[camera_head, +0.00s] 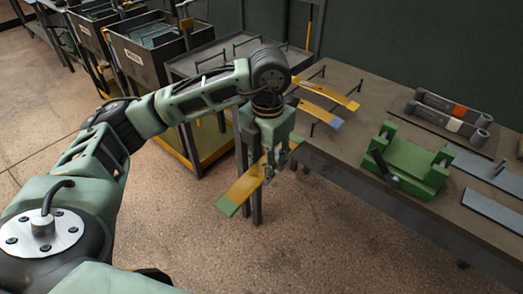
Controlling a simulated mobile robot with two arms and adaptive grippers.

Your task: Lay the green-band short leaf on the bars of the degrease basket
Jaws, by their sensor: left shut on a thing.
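A yellow-orange leaf with a green band at its lower end (243,188) hangs tilted in the air over the floor, off the near edge of the table. My left gripper (280,160) points down and is shut on the leaf near its upper end. The fingers partly hide that end. On the table, a set of dark bars (324,72) carries a yellow leaf (326,92) and a second leaf with a blue end (320,112). Other dark bars stand on a grey table behind (180,66). I cannot tell which set is the degrease basket. My right gripper is out of view.
A green fixture with a dark handle (408,160) stands on the table (350,160). Dark bins (150,50) stand at the upper left. The floor in front is clear.

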